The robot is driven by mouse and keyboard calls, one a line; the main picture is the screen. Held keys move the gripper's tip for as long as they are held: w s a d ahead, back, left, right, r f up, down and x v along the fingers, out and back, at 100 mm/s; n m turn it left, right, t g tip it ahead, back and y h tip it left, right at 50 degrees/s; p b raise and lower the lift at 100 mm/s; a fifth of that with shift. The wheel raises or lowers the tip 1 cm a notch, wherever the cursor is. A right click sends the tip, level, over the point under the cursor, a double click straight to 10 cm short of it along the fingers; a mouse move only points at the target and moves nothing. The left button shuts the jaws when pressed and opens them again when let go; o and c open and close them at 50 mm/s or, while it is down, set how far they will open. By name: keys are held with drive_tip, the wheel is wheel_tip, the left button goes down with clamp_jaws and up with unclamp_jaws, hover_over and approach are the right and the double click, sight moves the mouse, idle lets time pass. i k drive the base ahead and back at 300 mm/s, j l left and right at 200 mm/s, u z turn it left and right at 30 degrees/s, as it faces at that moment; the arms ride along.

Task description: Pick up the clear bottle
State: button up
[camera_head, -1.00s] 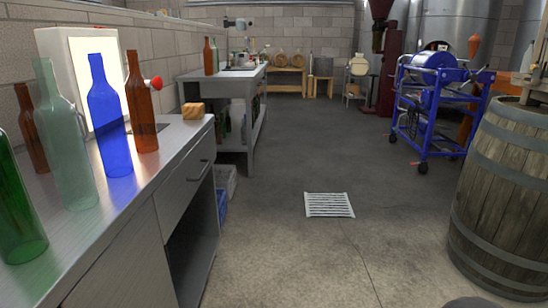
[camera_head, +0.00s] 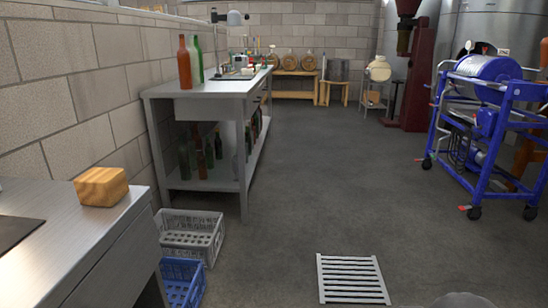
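No bottle that I can make out as the clear one shows in the current view. An amber bottle (camera_head: 184,62) and a green bottle (camera_head: 196,58) stand upright on the far steel bench (camera_head: 205,88). Several dark green and brown bottles (camera_head: 200,155) stand on that bench's lower shelf. Small items at the bench's far end are too small to tell apart. My gripper is not in view.
A near steel counter (camera_head: 95,228) with a wooden block (camera_head: 101,186) is at lower left. A grey crate (camera_head: 190,236) and a blue crate (camera_head: 182,282) sit on the floor beside it. A blue wheeled machine (camera_head: 490,125) stands right.

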sight(194, 66)
drive_tip(key=i+u, duration=0.15)
drive_tip(key=i, duration=0.6)
drive_tip(key=i+l+u, duration=0.15)
drive_tip(key=i, duration=0.6)
drive_tip(key=i+l+u, duration=0.15)
drive_tip(key=i, duration=0.65)
